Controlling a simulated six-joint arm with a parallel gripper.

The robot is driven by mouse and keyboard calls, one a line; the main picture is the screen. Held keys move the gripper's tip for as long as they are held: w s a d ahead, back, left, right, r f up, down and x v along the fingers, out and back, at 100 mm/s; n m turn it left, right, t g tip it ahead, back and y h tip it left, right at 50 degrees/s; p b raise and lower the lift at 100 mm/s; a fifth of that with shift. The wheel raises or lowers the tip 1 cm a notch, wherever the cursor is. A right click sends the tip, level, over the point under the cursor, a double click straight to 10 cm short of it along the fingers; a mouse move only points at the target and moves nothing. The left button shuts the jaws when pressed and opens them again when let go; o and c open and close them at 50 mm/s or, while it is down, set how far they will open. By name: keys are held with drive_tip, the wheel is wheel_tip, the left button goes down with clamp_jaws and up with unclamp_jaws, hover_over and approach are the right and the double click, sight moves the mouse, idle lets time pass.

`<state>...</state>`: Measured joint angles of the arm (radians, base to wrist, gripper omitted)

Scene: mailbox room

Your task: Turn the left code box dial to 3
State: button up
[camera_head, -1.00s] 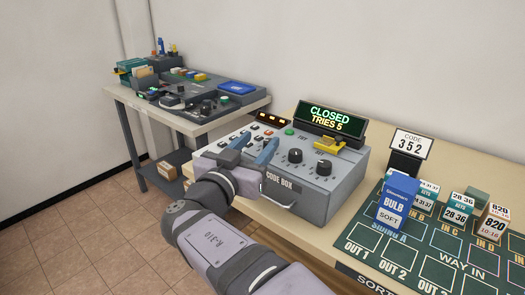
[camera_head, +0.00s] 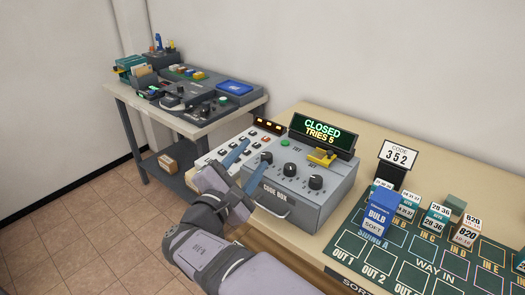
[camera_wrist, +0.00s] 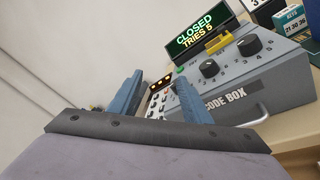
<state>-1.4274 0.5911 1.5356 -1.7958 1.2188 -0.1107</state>
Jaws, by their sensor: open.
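The grey code box (camera_head: 318,207) stands on the table, with three black dials along its sloping top. The left dial (camera_head: 268,157) shows in the head view; its setting is too small to read. The middle dial (camera_head: 294,169) and right dial (camera_head: 316,182) sit beside it. In the wrist view, two dials show (camera_wrist: 209,69), and the left dial seems hidden behind a finger. My gripper (camera_head: 254,159) is open and empty, its blue fingers just left of the left dial, apart from it as far as I can tell. The fingers also show in the wrist view (camera_wrist: 158,79).
A display (camera_head: 322,133) behind the dials reads CLOSED, TRIES 5. A yellow latch (camera_head: 322,157) is below it. A card (camera_head: 399,155) reads CODE 352. A handle (camera_head: 271,209) sticks out from the box front. A blue BULB box (camera_head: 379,214) stands on the sorting mat at right.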

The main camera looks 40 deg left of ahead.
drive_tip(key=n+p, duration=0.2)
drive_tip(key=n, duration=0.3)
drive_tip(key=n+p, duration=0.1)
drive_tip(key=n, duration=0.4)
approach(267, 158)
drive_tip(key=shift+a+f+p+x, duration=0.15)
drive_tip(key=shift+p+x, duration=0.25)
drive_tip(key=shift+x, duration=1.7)
drive_tip(key=shift+a+f+p+x, duration=0.1)
drive_tip(key=shift+p+x, duration=0.3)
drive_tip(key=shift+x, duration=1.7)
drive_tip(key=shift+s, duration=0.1)
drive_tip(key=shift+c, duration=0.6)
drive_tip(key=c, duration=0.9)
